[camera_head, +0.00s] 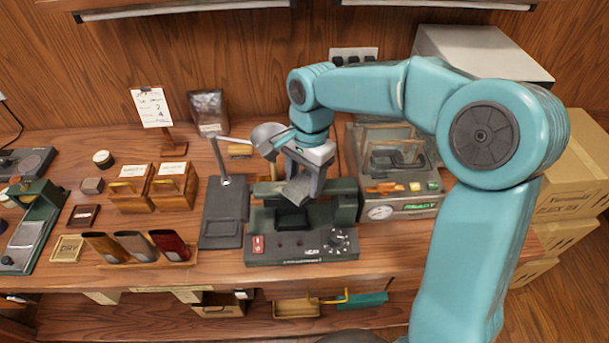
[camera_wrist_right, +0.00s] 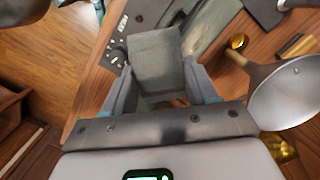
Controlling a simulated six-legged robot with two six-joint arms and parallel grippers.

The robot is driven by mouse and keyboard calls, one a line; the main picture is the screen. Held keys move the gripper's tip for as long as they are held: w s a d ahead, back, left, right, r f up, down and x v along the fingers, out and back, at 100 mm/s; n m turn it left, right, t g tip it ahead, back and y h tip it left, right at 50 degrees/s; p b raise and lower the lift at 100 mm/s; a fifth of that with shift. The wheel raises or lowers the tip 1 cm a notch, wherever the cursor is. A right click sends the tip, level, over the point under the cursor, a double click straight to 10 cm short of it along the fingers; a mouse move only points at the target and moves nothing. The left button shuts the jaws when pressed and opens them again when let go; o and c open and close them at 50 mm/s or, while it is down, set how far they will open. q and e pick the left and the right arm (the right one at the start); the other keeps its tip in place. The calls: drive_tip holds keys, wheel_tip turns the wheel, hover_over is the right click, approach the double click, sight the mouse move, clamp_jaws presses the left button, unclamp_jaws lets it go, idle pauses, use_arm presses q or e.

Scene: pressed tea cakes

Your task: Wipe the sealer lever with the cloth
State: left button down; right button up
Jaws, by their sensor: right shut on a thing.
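The sealer (camera_head: 302,247), a dark green machine with a red switch and dials on its front panel, stands mid-bench. Its green upper bar (camera_head: 344,188) shows on both sides of my right gripper; I cannot tell which part is the lever. My right gripper (camera_head: 301,178) points down over the sealer, shut on a folded grey cloth (camera_head: 298,191). In the right wrist view the cloth (camera_wrist_right: 157,62) sits between the two fingers (camera_wrist_right: 162,88), above the panel (camera_wrist_right: 148,14). Whether the cloth touches the sealer is hidden. My left gripper is not in view.
A metal scoop (camera_head: 268,134) is close left of the gripper. A dark scale-like stand with a post (camera_head: 223,212) is left of the sealer, and a clear-lidded machine (camera_head: 405,207) right. Wooden boxes (camera_head: 174,186) and a rack of pouches (camera_head: 135,246) fill the left.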

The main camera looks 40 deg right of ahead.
drive_tip(key=shift+f+b, duration=0.35)
drive_tip(key=shift+f, duration=0.25)
